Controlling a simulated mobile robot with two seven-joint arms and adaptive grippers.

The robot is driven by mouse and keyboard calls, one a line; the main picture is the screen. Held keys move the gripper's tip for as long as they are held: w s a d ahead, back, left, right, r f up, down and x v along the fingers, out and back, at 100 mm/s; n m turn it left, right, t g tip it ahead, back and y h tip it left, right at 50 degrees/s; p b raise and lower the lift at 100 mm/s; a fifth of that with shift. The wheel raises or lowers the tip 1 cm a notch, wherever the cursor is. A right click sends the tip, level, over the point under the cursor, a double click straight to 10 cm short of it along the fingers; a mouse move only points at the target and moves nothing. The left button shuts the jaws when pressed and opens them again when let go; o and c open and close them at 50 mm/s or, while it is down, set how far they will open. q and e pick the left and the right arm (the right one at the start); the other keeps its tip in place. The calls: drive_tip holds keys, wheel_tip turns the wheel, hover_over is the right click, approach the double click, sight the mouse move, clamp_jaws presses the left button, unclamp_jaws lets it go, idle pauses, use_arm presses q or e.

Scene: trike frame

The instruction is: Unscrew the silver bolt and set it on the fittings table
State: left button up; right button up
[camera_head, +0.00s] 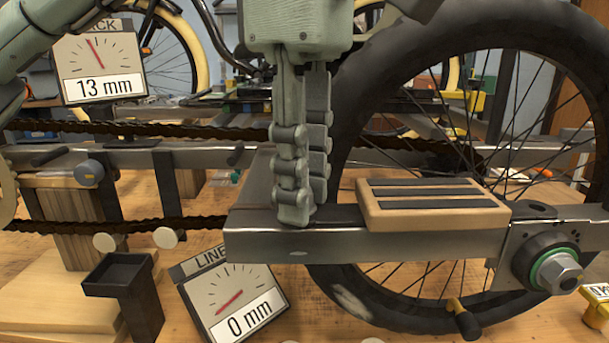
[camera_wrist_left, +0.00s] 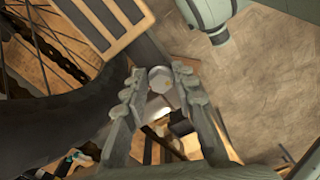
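My left gripper (camera_head: 295,215) points down at the left end of the grey metal frame bar (camera_head: 400,243) in the head view. In the left wrist view its two fingers (camera_wrist_left: 160,84) stand apart. A silver hexagonal bolt head (camera_wrist_left: 160,77) shows between the fingertips, with a narrow gap visible at its left side, so the fingers seem not to be clamped on it. The head view does not show this bolt; the fingers cover that spot. My right gripper is not in view. I cannot pick out the fittings table with certainty.
A slatted wooden block (camera_head: 432,222) lies on the bar. A large black tyre (camera_head: 345,110) stands behind it, with a silver axle nut (camera_head: 558,272) at right. Two dial gauges, reading 13 mm (camera_head: 100,62) and 0 mm (camera_head: 232,297), and a black holder (camera_head: 122,275) stand at left.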

use_arm(q)
drive_tip(key=n, duration=0.5)
drive_tip(key=shift+w+n, duration=0.15)
drive_tip(key=shift+n, duration=0.25)
drive_tip(key=n, duration=0.6)
drive_tip(key=shift+w, duration=0.15)
drive_tip(key=o, duration=0.6)
